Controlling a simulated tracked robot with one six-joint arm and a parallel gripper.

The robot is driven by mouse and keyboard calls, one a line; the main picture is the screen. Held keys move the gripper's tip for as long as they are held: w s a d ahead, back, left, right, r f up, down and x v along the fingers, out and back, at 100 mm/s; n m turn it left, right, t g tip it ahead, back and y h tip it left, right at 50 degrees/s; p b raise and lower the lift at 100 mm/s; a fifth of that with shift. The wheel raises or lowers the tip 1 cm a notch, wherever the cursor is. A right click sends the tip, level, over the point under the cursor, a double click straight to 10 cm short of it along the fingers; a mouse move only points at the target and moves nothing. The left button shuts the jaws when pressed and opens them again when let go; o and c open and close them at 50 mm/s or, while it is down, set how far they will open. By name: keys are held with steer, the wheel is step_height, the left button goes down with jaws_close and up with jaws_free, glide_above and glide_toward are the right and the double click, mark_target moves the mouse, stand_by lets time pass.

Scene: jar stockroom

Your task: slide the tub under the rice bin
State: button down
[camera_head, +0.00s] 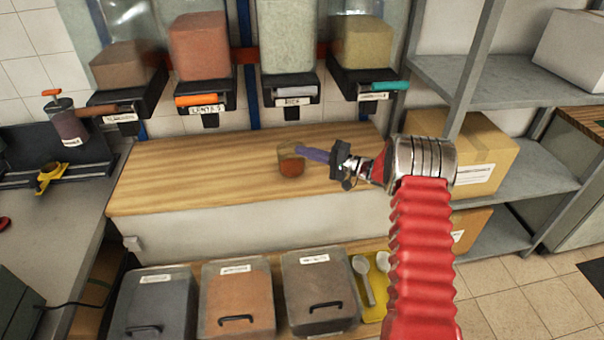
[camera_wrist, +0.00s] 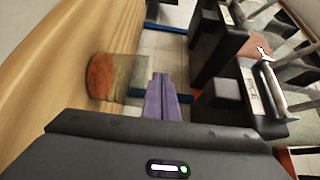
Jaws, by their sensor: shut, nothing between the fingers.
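The tub (camera_head: 291,163) is a small clear container with orange-red contents, standing on the wooden counter. In the wrist view the tub (camera_wrist: 103,77) is just left of my fingertips. The rice bin (camera_head: 288,45) is the wall dispenser with pale contents; its labelled spout is above and behind the tub in the head view. A label reading rice also shows on a black spout in the wrist view (camera_wrist: 252,92). My gripper (camera_head: 300,151) has purple fingers, shut and empty, with tips at the tub's upper right side. I cannot tell whether they touch it.
Other dispensers flank the rice bin, including the lentils bin (camera_head: 200,47) and a yellowish one (camera_head: 361,42). The wooden counter (camera_head: 170,180) is clear left of the tub. Lidded bins (camera_head: 238,298) stand below in front. A cardboard box (camera_head: 480,150) sits on the right shelf.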

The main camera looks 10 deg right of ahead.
steer(key=s+a, duration=0.2)
steer(key=s, duration=0.8)
steer(key=shift+s+a, duration=0.15)
steer(key=shift+a, duration=0.25)
steer(key=shift+m, duration=0.3)
